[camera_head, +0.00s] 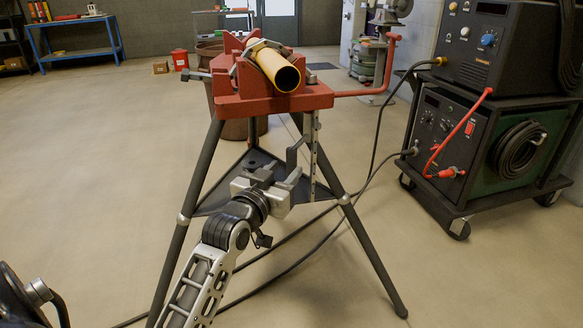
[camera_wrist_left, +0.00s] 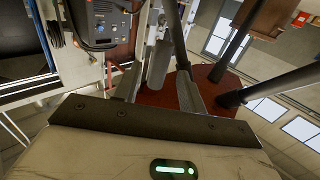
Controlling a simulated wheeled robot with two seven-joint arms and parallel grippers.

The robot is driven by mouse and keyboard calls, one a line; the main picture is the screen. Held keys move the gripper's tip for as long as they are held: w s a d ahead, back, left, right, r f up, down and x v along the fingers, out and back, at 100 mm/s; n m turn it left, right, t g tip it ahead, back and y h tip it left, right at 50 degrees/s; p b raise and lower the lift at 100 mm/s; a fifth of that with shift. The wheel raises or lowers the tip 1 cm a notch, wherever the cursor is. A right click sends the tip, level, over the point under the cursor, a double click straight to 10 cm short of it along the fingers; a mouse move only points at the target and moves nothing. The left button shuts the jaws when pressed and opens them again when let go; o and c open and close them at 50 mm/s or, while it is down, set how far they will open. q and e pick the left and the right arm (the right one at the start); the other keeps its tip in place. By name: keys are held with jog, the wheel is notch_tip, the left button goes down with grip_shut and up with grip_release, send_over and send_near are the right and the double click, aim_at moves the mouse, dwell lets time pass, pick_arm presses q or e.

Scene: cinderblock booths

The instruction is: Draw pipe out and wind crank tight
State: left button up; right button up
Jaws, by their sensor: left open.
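A yellow pipe (camera_head: 270,64) lies in a red vise (camera_head: 268,97) on a tripod stand, its open dark end facing me. A red crank (camera_head: 362,92) reaches right from the vise and bends upward to a knob. My left gripper (camera_head: 282,180) is below the vise, in front of the stand's dark tray (camera_head: 228,188), apart from pipe and crank. Its two fingers are spread and empty in the left wrist view (camera_wrist_left: 160,85). My right gripper is not in view.
A blue table (camera_head: 78,50) is at the back left.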

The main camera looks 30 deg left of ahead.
aim_at(289, 166)
pick_arm(q)
jog(key=w, duration=0.3)
jog(key=shift+w+a+b, duration=0.25)
jog(key=shift+w+b, duration=0.05)
jog(key=shift+w, duration=0.35)
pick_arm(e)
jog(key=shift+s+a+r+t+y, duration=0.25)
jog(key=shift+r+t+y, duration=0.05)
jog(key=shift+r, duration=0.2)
